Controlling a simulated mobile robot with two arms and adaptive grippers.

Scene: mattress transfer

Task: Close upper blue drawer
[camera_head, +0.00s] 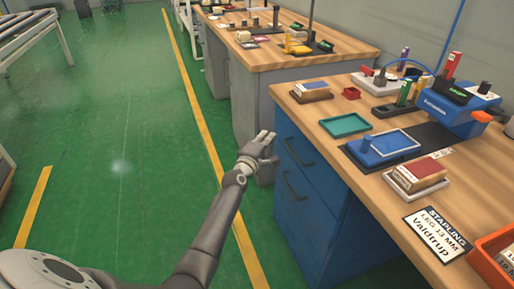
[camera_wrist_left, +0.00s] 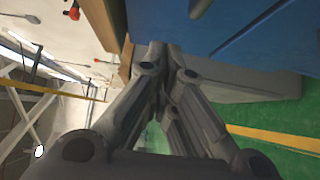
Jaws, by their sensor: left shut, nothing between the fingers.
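The blue drawer cabinet (camera_head: 318,226) stands under the front wooden workbench. Its upper blue drawer (camera_head: 315,165) has a dark bar handle, and a second handle shows on the drawer front below. I cannot tell whether the upper drawer sticks out from the cabinet. My left gripper (camera_head: 269,140) is shut and empty, just left of the upper drawer's front. I cannot tell whether it touches it. In the left wrist view the left gripper (camera_wrist_left: 163,60) has its fingers together, close to a blue surface (camera_wrist_left: 250,30). My right gripper is not in view.
The workbench top (camera_head: 315,112) holds a green tray (camera_head: 345,125), a blue stapling device (camera_head: 448,106), boxes and an orange bin (camera_head: 490,262). A second workbench (camera_head: 280,60) stands behind. The green floor (camera_head: 110,130) to the left is clear.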

